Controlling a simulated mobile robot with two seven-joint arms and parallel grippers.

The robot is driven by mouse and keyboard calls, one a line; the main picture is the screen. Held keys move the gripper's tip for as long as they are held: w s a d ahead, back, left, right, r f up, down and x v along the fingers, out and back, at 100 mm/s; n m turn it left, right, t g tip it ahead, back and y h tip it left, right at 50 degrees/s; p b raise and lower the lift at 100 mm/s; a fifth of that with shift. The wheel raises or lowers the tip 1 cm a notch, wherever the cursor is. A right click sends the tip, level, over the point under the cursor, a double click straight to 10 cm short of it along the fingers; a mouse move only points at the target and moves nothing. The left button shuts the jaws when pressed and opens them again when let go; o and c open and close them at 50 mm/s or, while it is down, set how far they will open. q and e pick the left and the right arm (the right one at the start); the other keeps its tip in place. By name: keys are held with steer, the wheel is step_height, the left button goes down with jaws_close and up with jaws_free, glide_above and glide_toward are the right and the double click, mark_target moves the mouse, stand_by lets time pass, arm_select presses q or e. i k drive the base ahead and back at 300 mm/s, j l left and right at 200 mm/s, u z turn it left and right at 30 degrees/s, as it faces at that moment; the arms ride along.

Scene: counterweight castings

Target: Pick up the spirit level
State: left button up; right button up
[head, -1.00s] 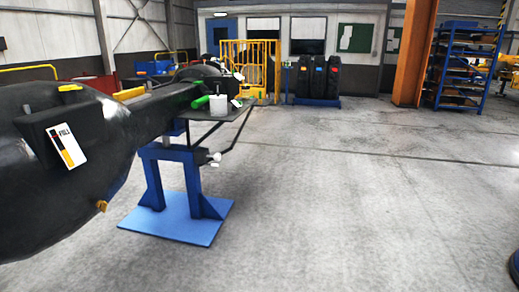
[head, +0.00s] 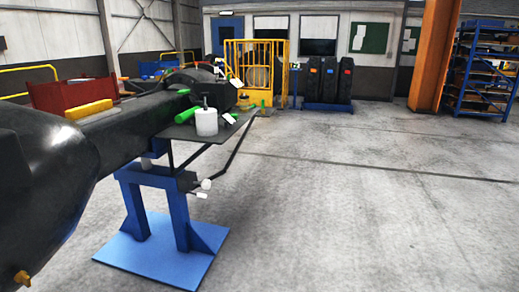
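A yellow bar (head: 89,111), which looks like the spirit level, lies along the top of a long dark casting (head: 130,122) at the left of the head view. Its markings are too small to make out. Neither of my grippers shows in the head view.
A blue stand (head: 155,190) on a blue base plate is under the casting. A dark side shelf (head: 175,131) holds a white pot (head: 206,122) and a green item (head: 190,115). A large rounded black casting (head: 40,170) fills the left edge. Open concrete floor (head: 350,210) lies right.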

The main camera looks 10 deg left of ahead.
mark_target(81, 112)
steer(key=i+l, duration=0.1)
steer(key=i, duration=2.55)
steer(key=i+u, duration=0.1)
steer(key=u, duration=0.3)
steer(key=i+u, duration=0.1)
steer(key=u, duration=0.3)
steer(key=i+u, duration=0.1)
steer(key=u, duration=2.9)
